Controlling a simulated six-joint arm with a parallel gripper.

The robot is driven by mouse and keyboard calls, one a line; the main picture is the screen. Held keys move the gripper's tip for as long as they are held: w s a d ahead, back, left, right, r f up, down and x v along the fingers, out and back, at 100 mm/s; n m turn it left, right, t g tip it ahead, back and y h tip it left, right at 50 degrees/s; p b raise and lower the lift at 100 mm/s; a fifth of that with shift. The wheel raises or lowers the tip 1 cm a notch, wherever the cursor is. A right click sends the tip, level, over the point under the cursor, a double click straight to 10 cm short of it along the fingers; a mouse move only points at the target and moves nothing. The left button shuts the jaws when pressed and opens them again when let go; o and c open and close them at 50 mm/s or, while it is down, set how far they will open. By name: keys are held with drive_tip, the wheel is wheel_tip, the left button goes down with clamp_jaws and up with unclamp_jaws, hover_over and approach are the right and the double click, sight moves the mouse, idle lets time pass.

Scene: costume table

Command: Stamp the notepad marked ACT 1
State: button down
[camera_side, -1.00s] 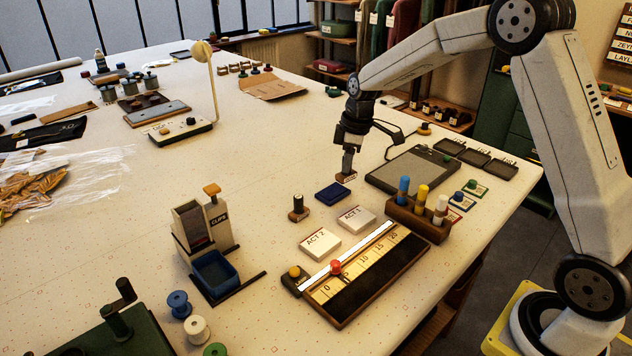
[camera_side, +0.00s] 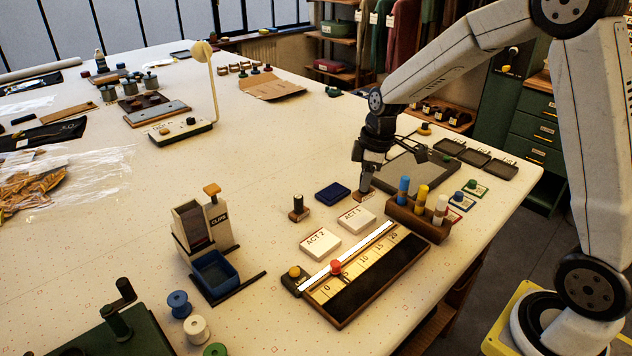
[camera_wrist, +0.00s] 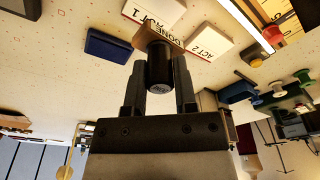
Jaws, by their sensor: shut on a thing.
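The notepad marked ACT 1 (camera_side: 357,220) lies flat on the table; it also shows at the top of the wrist view (camera_wrist: 150,9). My gripper (camera_side: 368,181) is shut on a dark-handled stamp (camera_wrist: 160,66) with a brown base lettered DONE. In the side view the stamp (camera_side: 365,194) is upright, just behind ACT 1 and to the right of the dark blue ink pad (camera_side: 332,192). I cannot tell how high its base is above the table. The notepad marked ACT 2 (camera_side: 320,243) lies beside ACT 1.
Another stamp (camera_side: 298,210) stands left of the notepads. A wooden rack (camera_side: 420,222) of coloured markers is close on the right. A ruler board (camera_side: 365,275) lies in front. A grey tablet (camera_side: 415,169) is behind my gripper.

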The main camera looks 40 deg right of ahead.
sight(363, 200)
drive_tip(key=shift+f, duration=2.85)
drive_tip(key=shift+f, duration=0.5)
drive_tip(key=shift+r, duration=0.15)
drive_tip(key=shift+r, duration=3.35)
